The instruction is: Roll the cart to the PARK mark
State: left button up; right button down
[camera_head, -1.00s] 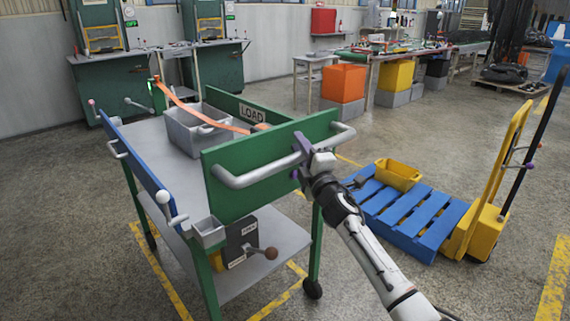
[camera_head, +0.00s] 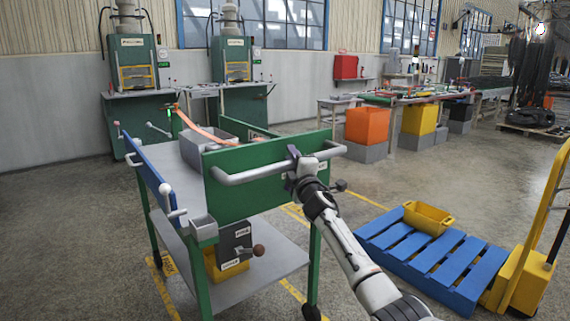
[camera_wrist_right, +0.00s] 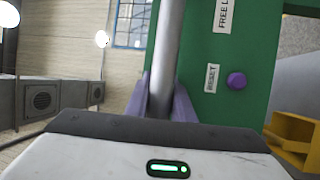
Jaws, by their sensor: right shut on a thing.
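The cart (camera_head: 240,189) has green end panels, a blue side panel and grey shelves, and stands at the left of the head view. My right gripper (camera_head: 307,166) is shut on the cart's grey push handle (camera_head: 250,174), near its right end. In the right wrist view the purple fingers (camera_wrist_right: 162,100) lie on both sides of the handle bar (camera_wrist_right: 168,50). A grey bin (camera_head: 220,134) and an orange strap (camera_head: 205,133) are on the top deck. Yellow floor lines (camera_head: 165,290) run below the cart; I cannot read a PARK mark. My left gripper is not in view.
A blue pallet (camera_head: 430,258) with a yellow bin (camera_head: 428,219) and a yellow pallet truck (camera_head: 525,275) stand to the right. Green machines (camera_head: 135,75) line the back wall. An orange bin (camera_head: 367,126) stands by the far workbench. Bare floor lies between the cart and the workbench.

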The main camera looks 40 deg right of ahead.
jog(key=shift+r, duration=0.1)
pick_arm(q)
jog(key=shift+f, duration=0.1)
pick_arm(e)
jog(key=c, duration=1.5)
grip_release()
jog(key=shift+c, duration=0.2)
pick_arm(q)
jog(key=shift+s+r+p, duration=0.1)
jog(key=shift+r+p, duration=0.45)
jog(key=shift+p, duration=0.4)
pick_arm(e)
jog(key=v, duration=1)
jog(key=shift+s+f, duration=0.1)
jog(key=shift+f, duration=0.1)
